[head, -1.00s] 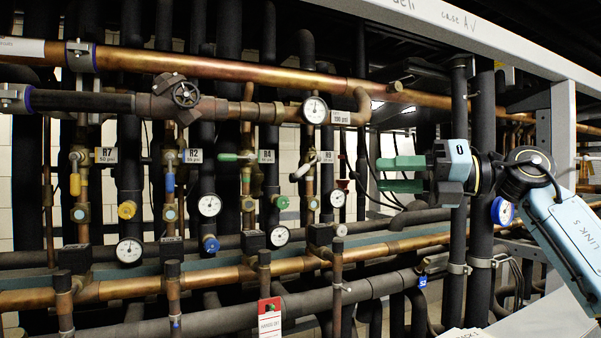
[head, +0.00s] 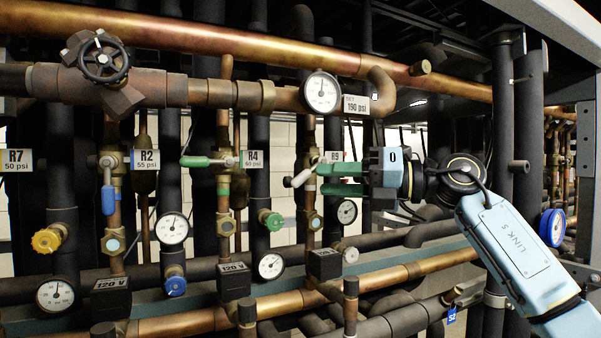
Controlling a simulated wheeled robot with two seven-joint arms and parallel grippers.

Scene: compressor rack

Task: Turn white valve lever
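The white valve lever (head: 302,177) is on the copper pipe by the R9 label, slanting down to the left. My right gripper (head: 321,180) comes in from the right with its two green fingers pointing left, one above the other. A gap shows between the fingers, so it is open. Its fingertips overlap the lever's right side in the picture and partly hide the valve body. I cannot tell whether they touch it. My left gripper is not in view.
A green lever (head: 205,161) and a blue lever (head: 108,198) are on pipes to the left. A round gauge (head: 321,92) sits above the gripper and a smaller gauge (head: 347,212) just below it.

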